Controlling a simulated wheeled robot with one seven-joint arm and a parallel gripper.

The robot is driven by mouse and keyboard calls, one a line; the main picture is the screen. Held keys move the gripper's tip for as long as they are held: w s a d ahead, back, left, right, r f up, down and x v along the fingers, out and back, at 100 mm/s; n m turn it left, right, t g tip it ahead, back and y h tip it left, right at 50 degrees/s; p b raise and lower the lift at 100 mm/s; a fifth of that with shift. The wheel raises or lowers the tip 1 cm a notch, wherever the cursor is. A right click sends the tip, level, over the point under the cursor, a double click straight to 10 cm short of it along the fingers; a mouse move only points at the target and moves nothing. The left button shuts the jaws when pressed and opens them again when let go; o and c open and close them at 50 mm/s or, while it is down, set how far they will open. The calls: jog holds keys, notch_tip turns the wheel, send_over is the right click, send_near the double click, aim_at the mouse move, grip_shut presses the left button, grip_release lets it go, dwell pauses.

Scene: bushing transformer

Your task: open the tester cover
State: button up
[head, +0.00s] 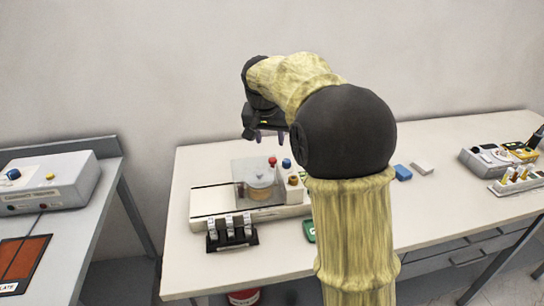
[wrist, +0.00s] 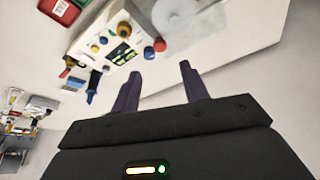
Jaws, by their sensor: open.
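The tester (head: 222,200) is a low white box on the table, left of my arm in the head view. Its clear cover (head: 242,171) is around a round lidded cup (head: 260,186); I cannot tell surely whether it is shut. In the wrist view the tester (wrist: 92,27) lies at the top, with the see-through cover (wrist: 205,18) at the top middle. My gripper (head: 269,136) is open and empty, above and behind the cover and apart from it. Its two dark fingers (wrist: 160,70) point toward the tester's edge in the wrist view.
Red and blue knobs (head: 280,162) stand beside the cover. A black rack with several grey pieces (head: 232,232) stands in front of the tester. Another white device (head: 45,183) is on the left table.

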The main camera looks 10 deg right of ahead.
aim_at(272, 159)
jog(key=x, duration=1)
jog(key=shift+r, duration=0.1)
grip_shut()
